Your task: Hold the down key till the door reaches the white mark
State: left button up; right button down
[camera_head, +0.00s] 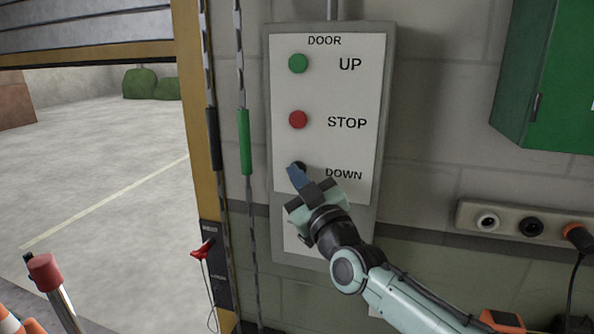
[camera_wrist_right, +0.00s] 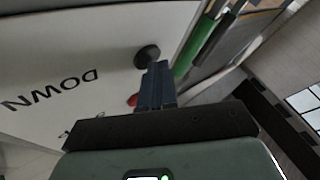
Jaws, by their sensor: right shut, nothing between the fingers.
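The control box (camera_head: 378,90) on the wall carries a green UP button (camera_head: 298,63), a red STOP button (camera_head: 298,119) and a black DOWN key (camera_head: 299,165). My right gripper (camera_head: 295,172) is shut and empty, its blue fingertips at the DOWN key and partly covering it. In the right wrist view the DOWN key (camera_wrist_right: 147,56) lies right at the fingertips (camera_wrist_right: 156,66); I cannot tell whether it is pressed in. The grey slatted door (camera_head: 85,30) hangs high in the opening, its lower edge near the top of the view. I cannot make out the white mark. My left gripper is not in view.
A yellow door post (camera_head: 189,100) and hanging chains with a green sleeve (camera_head: 245,140) stand left of the box. A green cabinet (camera_head: 560,80) and a socket strip (camera_head: 510,220) are on the right. A red-capped post (camera_head: 45,272) stands at lower left.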

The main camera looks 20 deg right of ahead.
jog(key=shift+s, duration=0.1)
dwell(0.7)
jog(key=shift+s+a, duration=0.45)
jog(key=shift+s, duration=0.15)
jog(key=shift+s+a+p, duration=0.25)
jog(key=shift+s+a, duration=0.45)
jog(key=shift+s, duration=0.35)
jog(key=shift+s+a+p, duration=0.25)
jog(key=shift+s+a, duration=0.45)
jog(key=shift+s, duration=0.3)
